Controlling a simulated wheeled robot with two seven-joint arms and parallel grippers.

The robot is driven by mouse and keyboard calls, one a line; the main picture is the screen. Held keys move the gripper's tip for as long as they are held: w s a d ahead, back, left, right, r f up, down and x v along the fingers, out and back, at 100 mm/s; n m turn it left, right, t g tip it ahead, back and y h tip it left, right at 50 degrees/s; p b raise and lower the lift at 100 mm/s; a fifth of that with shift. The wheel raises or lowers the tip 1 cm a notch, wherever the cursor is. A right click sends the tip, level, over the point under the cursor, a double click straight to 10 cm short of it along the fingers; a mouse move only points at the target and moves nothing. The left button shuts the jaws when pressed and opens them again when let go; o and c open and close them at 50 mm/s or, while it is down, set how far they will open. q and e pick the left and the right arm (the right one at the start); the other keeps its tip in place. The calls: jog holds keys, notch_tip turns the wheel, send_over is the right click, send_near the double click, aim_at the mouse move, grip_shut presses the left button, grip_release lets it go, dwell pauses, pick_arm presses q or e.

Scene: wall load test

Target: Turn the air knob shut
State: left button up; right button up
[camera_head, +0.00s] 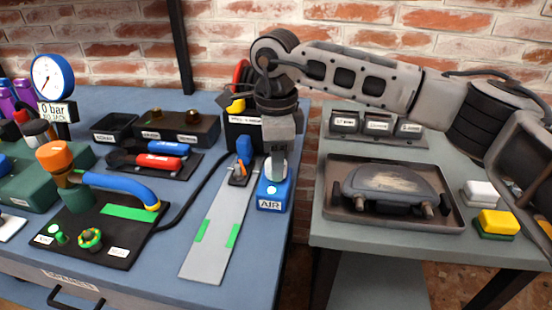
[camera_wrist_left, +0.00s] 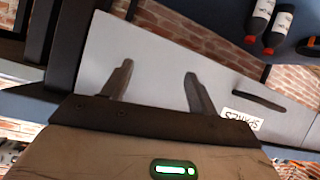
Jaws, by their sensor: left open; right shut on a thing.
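The blue AIR block (camera_head: 270,204) sits at the right edge of the blue bench, its white AIR label facing front and a lit green spot above the label. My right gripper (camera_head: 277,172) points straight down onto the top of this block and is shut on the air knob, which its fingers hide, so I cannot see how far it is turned. My left gripper (camera_wrist_left: 158,70) shows only in the left wrist view. It is open and empty, in front of a grey drawer front (camera_wrist_left: 165,45) with an upside-down label.
A round gauge (camera_head: 52,77) with a "0 bar" sign stands at the back left. A black plate (camera_head: 125,245) holds an orange-topped tool with a blue handle. A grey strip (camera_head: 205,262) lies left of the block. A tray (camera_head: 340,215) lies on the right table, beyond a gap.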

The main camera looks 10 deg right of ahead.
jog(key=m, duration=0.6)
jog(key=shift+m, duration=0.3)
jog(key=m, duration=0.5)
jog(key=shift+r+b, duration=0.1)
jog(key=shift+b, duration=0.2)
jog(key=shift+m, duration=0.4)
jog(key=o, duration=1)
notch_tip(320, 180, up, 16)
jog(key=shift+f+p, duration=0.1)
jog(key=shift+p, duration=0.55)
jog(key=shift+s, duration=0.1)
